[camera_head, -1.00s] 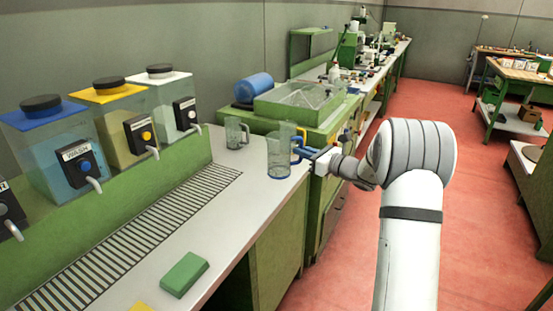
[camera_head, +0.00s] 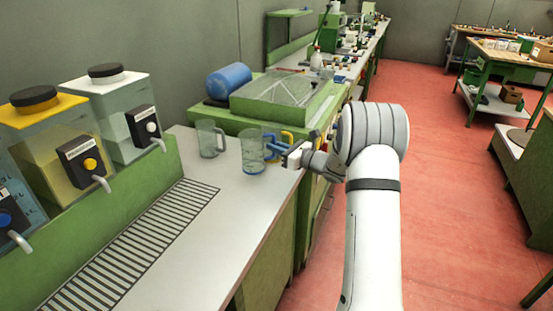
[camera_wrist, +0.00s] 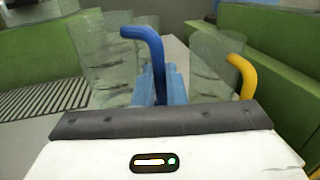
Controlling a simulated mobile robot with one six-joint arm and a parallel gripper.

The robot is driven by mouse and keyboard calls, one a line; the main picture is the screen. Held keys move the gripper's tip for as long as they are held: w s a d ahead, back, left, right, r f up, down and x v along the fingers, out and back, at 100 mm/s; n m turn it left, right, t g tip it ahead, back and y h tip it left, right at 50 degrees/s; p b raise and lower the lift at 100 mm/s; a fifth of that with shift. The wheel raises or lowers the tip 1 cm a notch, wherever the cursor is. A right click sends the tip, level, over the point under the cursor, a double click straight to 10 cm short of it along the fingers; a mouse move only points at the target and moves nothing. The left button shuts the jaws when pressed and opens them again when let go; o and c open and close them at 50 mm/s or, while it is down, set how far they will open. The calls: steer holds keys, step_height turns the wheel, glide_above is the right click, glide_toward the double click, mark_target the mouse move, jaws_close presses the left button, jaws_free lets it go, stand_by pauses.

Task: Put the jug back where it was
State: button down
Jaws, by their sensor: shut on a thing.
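A clear jug with a blue handle (camera_head: 252,154) is at the right part of the pale counter. My gripper (camera_head: 282,149) is shut on its blue handle from the right. In the wrist view the blue handle (camera_wrist: 150,42) rises between my fingers, with the clear body beyond it. I cannot tell whether the jug's base touches the counter. A clear jug with a yellow handle (camera_wrist: 222,62) is close by on the right in the wrist view; in the head view its yellow handle (camera_head: 288,136) shows partly behind my gripper. A clear jug with a grey handle (camera_head: 208,140) stands further left.
The counter (camera_head: 228,190) has a slotted drain (camera_head: 150,238) along its left part. Tanks with taps, including a white-topped one (camera_head: 112,115), line the wall side. A green basin unit (camera_head: 285,105) stands behind the jugs. Red floor is open to the right.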

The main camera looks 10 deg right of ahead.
steer(key=shift+f, duration=2)
steer(key=shift+r, duration=0.1)
steer(key=shift+s, duration=0.1)
steer(key=shift+f, duration=0.2)
steer(key=c, duration=1.5)
jaws_free()
